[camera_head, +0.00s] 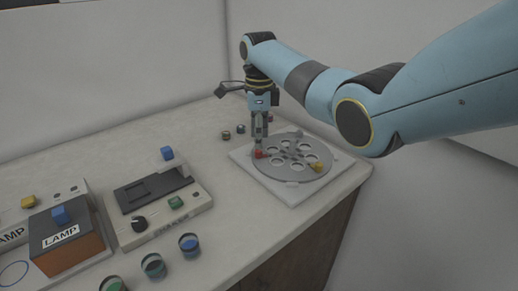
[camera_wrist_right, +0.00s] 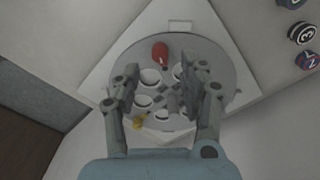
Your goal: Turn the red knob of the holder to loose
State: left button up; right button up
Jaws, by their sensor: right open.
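The holder (camera_head: 318,173) is a round grey disc with several holes on a square white plate at the right of the table. Its red knob (camera_head: 258,154) sits on the disc's left part in the head view; in the wrist view the red knob (camera_wrist_right: 160,52) is near the disc's top edge. My right gripper (camera_head: 259,145) points down close above the red knob. In the wrist view the right gripper (camera_wrist_right: 160,84) has its fingers apart, with nothing between them. Contact is unclear.
A shaker device (camera_head: 155,205) and an orange-brown lamp box (camera_head: 70,247) stand to the left. Several small jars stand at the front, including a blue-topped one (camera_head: 189,244). Small dark pucks (camera_head: 226,135) lie behind the holder. The table's edge is close to the plate's right.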

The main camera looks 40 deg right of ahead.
aim_at(259, 151)
notch_tip(259, 151, down, 4)
jog(key=shift+f+b, duration=0.15)
jog(key=shift+b, duration=0.15)
grip_shut()
